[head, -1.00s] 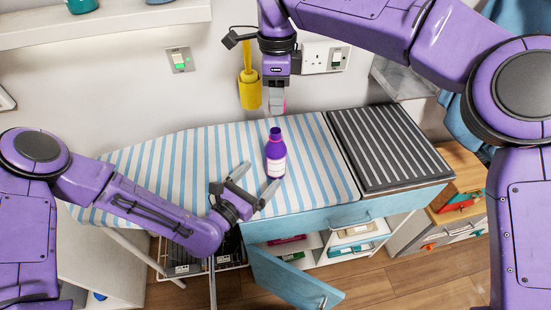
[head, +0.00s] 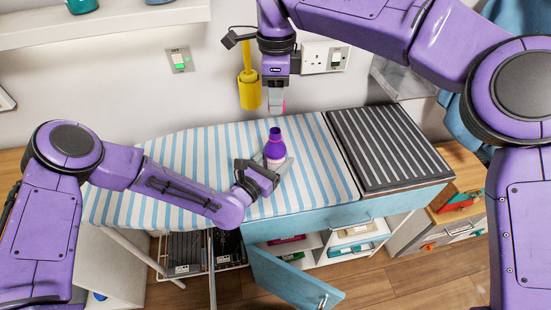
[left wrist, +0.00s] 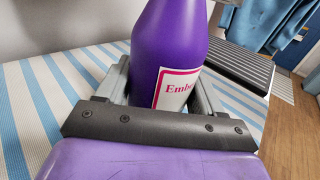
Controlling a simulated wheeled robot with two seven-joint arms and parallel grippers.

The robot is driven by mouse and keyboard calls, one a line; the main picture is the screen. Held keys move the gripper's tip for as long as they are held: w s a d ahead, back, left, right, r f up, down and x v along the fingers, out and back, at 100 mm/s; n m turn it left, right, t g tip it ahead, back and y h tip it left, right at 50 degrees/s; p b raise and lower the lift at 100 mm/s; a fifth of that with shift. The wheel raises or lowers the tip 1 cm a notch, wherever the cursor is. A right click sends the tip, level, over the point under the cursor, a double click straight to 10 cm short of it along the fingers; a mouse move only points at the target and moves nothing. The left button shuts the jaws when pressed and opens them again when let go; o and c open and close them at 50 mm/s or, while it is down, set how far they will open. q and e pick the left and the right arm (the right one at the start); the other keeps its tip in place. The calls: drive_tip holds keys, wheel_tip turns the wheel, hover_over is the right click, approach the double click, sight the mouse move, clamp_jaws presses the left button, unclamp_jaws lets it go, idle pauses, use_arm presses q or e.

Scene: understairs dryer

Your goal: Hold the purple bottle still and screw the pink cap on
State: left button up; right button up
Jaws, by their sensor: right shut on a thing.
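The purple bottle (head: 274,146), with a white label, stands upright on the striped ironing-board cover. My left gripper (head: 268,165) is low at the bottle, with one finger on each side of it. In the left wrist view the bottle (left wrist: 170,45) fills the space between the fingers, which look spread around it; contact is hard to judge. My right gripper (head: 277,103) points down above and behind the bottle, shut on the pink cap (head: 284,106). Only a small pink edge of the cap shows; the fingers hide the rest. The cap is apart from the bottle's open neck.
The striped cover (head: 205,160) is clear left of the bottle. A dark ribbed mat (head: 385,145) lies on the right. A yellow holder (head: 249,92) hangs on the wall close to the right gripper. A blue cabinet door (head: 295,283) stands open below.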

use_arm(q)
drive_tip(key=c, duration=0.4)
drive_tip(key=shift+o, duration=0.2)
use_arm(e)
hover_over(275, 131)
drive_tip(key=shift+f, duration=2.55)
drive_tip(key=shift+f, duration=0.85)
drive_tip(key=shift+f, duration=0.55)
